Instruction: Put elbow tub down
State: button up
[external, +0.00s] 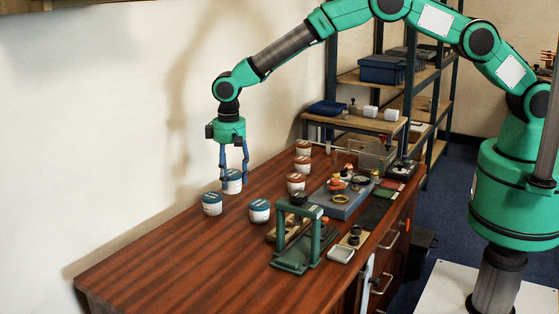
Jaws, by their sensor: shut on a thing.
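My gripper (234,168) points straight down over the far left part of the wooden bench and is shut on a white tub with a blue lid (232,186). The fingers cover part of this tub. Whether its base touches the bench or hangs just above it, I cannot tell. Two similar blue-lidded white tubs stand apart from it, one to the left (211,206) and one in front to the right (260,213). Any labels are too small to read, so I cannot tell by them which is the elbow tub.
Several brown-lidded tubs (296,183) stand in a row behind and right. A green press-like frame (298,234) and a grey-blue tray with fittings (345,208) occupy the right side. The front left of the bench (170,270) is clear. The wall runs along the left edge.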

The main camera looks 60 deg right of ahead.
jog(key=w+d, duration=0.4)
jog(key=d, duration=0.4)
jog(key=w+d+b, duration=0.1)
jog(key=w+d, duration=0.3)
jog(key=d, duration=0.3)
jog(key=shift+w+d+r, duration=0.15)
jog(key=shift+w+d, duration=0.05)
jog(key=shift+d, duration=0.2)
jog(key=shift+f+b, duration=0.75)
jog(key=shift+f, duration=2.4)
jog(key=shift+f+b, duration=0.45)
jog(key=shift+f, duration=1.4)
jog(key=shift+f, duration=0.1)
jog(key=o, duration=1.5)
jog(key=shift+f, duration=0.1)
jog(key=shift+o, duration=0.2)
